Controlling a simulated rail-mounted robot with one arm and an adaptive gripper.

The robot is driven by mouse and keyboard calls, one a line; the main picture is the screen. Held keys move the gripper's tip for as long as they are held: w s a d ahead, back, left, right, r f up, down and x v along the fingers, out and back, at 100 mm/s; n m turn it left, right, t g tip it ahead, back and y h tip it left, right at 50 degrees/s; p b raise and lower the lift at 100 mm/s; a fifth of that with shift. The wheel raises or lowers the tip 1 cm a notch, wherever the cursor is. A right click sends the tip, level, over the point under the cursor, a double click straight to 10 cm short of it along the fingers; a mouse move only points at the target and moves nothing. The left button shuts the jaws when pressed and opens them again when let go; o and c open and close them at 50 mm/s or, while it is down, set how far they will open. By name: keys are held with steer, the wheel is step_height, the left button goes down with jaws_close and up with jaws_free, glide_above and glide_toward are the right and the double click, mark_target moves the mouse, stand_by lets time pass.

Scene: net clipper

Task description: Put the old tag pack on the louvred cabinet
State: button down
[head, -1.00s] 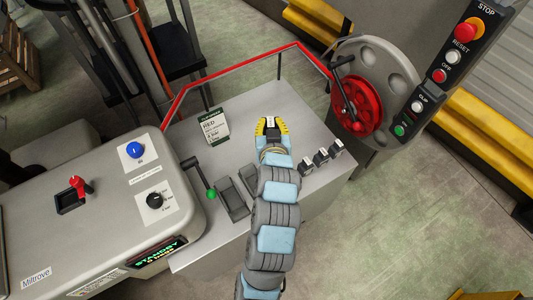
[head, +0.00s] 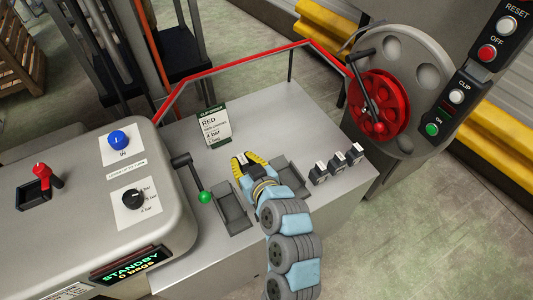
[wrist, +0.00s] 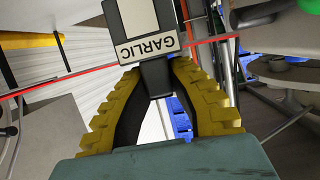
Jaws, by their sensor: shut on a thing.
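My gripper (head: 246,162) has yellow ridged fingers and is shut on a black tag pack. In the wrist view the pack (wrist: 152,79) sits between the two fingers (wrist: 155,85), with a pale label reading GARLIC. I take it to be the old tag pack, but the frames do not confirm this. In the head view the gripper is over the grey bench top, left of the several small packs; its height above the bench is hard to judge. I cannot identify the louvred cabinet for certain in these views.
Two dark trays (head: 233,212) are set in the grey bench (head: 275,115). Small black packs (head: 337,163) stand at its right edge.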

steer(key=shift+w+a+f+b, duration=0.1)
steer(key=shift+w+f+b, duration=1.4)
steer(key=shift+w+f, duration=1.85)
steer(key=shift+w+a+f+b, duration=0.1)
steer(key=shift+w+f+b, duration=1.4)
steer(key=shift+w+f, duration=1.8)
steer(key=shift+w+r, duration=0.2)
steer(key=shift+w, duration=0.05)
steer(key=shift+f, duration=0.15)
steer(key=c, duration=1.1)
jaws_free()
